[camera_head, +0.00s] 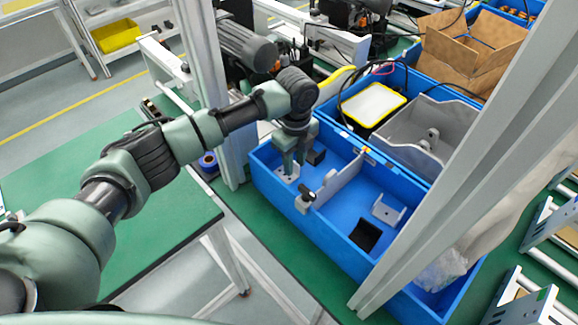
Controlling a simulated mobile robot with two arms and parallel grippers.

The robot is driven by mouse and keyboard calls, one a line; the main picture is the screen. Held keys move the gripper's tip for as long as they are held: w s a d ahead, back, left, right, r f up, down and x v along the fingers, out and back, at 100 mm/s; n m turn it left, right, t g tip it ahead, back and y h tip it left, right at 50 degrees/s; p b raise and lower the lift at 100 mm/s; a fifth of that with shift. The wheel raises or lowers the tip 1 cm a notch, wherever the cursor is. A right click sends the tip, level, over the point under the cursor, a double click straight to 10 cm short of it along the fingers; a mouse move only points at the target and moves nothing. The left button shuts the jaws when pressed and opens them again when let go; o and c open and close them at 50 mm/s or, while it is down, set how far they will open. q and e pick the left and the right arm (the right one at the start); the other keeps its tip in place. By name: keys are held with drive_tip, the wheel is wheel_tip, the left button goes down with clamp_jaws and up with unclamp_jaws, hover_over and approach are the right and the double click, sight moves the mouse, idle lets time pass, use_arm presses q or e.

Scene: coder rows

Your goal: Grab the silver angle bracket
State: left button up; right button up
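My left gripper (291,162) points down into the left part of a blue bin (315,232). Its two fingers look apart, with a small gap between them. A silver angle bracket (288,175) lies on the bin floor directly below the fingertips, partly hidden by them. I cannot tell whether the fingers touch it. Another silver bracket (388,211) lies in the right part of the same bin, clear of the gripper. My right gripper is not in view.
A grey divider (341,178) crosses the bin, with a silver-and-black part (305,199) near its front end. A dark block (316,155) sits close to the gripper. A black square (365,235) lies farther right. A grey metal post (213,90) stands behind my arm.

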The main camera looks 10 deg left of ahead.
use_arm(q)
clamp_jaws()
idle(1.4)
